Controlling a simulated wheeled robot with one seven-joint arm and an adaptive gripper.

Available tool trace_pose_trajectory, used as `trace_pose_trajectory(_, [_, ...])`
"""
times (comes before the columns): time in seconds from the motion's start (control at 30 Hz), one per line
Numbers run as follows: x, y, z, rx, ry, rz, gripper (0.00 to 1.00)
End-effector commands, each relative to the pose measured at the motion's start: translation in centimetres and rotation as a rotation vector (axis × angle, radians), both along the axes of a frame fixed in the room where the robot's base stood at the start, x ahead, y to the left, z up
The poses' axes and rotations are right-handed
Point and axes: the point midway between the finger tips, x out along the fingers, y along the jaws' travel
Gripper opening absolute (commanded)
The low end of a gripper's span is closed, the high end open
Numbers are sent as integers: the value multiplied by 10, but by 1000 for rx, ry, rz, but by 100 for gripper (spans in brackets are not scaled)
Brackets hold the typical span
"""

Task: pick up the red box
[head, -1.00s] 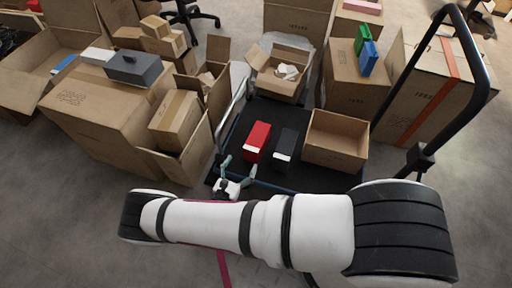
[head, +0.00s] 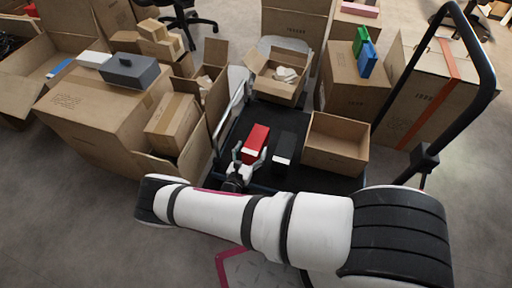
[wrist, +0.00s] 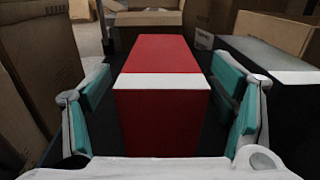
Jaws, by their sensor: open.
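The red box (head: 256,138), with a white band near its front end, lies on the black bed of a cart. In the wrist view the red box (wrist: 160,110) fills the middle, between the teal-padded fingers of my gripper (wrist: 164,112). Gaps show between the box and the fingers on both sides, so the gripper is open and not holding it. In the head view my gripper (head: 248,157) is at the near end of the red box. My gripper hides part of the box's near end there.
A black box (head: 285,146) with a white band lies just right of the red box. An open carton (head: 337,150) stands right of that, another (head: 276,82) behind. Cartons (head: 172,125) crowd the left side. The cart's black handle (head: 478,95) rises at the right.

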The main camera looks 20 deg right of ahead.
Motion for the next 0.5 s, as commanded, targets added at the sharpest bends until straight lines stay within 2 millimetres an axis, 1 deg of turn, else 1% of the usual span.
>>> trace_pose_trajectory(0.1, [13, -14, -3, 0, -1, -3, 78])
trace_pose_trajectory(0.2, [22, -21, -2, 2, -3, -3, 78])
trace_pose_trajectory(0.3, [26, -24, -1, 2, -1, -1, 78])
trace_pose_trajectory(0.47, [26, -23, 0, 2, -1, -1, 78])
trace_pose_trajectory(0.5, [26, -23, 0, 2, -1, -1, 68])
